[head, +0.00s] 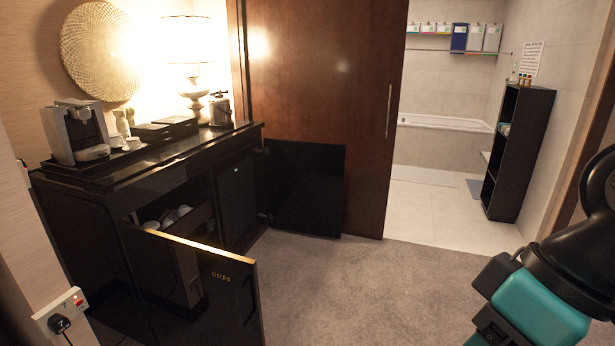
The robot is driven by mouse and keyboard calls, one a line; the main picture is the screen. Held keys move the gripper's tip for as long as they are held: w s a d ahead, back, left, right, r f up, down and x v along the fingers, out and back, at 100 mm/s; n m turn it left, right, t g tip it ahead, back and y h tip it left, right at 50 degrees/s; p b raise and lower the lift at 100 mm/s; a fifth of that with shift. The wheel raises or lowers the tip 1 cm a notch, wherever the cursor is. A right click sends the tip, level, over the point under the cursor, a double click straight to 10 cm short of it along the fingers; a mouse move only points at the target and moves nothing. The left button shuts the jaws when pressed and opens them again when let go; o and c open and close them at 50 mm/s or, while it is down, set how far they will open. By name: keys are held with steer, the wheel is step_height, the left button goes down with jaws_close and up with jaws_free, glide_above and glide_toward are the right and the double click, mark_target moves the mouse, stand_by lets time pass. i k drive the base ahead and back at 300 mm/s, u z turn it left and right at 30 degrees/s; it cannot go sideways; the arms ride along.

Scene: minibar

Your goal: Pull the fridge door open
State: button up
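The fridge (237,198) looks like a dark, nearly black front set in the right compartment of the black cabinet. Its door appears shut, and its edges and any handle are hard to make out in the shadow. A black cabinet door (303,192) stands swung out to the right of that compartment. Part of my arm (540,305), teal and black, shows at the lower right, well apart from the fridge, with carpet between. I cannot make out gripper fingers in this view.
A black door marked "CUPS" (225,300) stands open at the front left, near the fridge, with cups (168,216) behind it. A coffee machine (75,132) and lamp (194,75) stand on the cabinet top. The grey carpet (360,285) is clear.

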mark_target(233, 186)
steer(key=z, duration=0.2)
steer(key=i, duration=2.05)
steer(key=u, duration=0.65)
steer(key=i, duration=1.85)
steer(key=u, duration=0.7)
steer(key=i, duration=0.35)
steer(key=u, duration=0.15)
